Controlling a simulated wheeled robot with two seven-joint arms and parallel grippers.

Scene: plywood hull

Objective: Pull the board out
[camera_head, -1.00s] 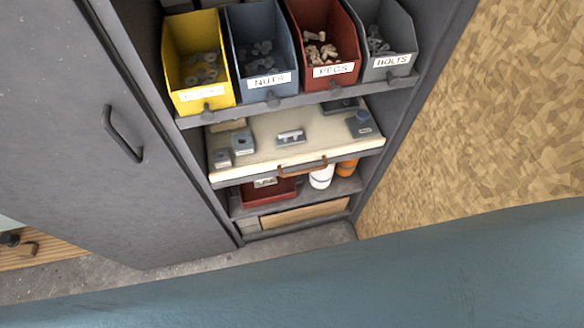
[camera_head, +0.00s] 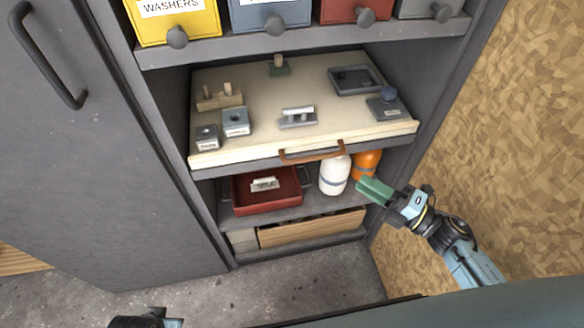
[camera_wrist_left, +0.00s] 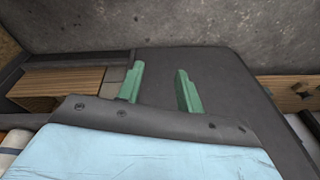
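The board (camera_head: 255,132) is a cream slab lying flat on the middle shelf of the cabinet. A brown handle (camera_head: 312,152) is fixed along its front edge. Small grey fixtures and a peg block (camera_head: 220,98) stand on the board. My right gripper (camera_head: 372,190), with green fingers, is below and to the right of the handle, apart from it, in front of the bottles; the gap between its fingers is unclear. My left gripper (camera_wrist_left: 160,85) is open and empty in the left wrist view. In the head view only a bit of my left arm shows at the bottom edge.
Bins of washers (camera_head: 170,20) and other parts stand on the shelf above. Below the board are a red tray (camera_head: 265,205), a white bottle (camera_head: 334,175) and an orange bottle (camera_head: 366,163). A closed door with a handle is on the left, a chipboard wall (camera_head: 520,130) on the right.

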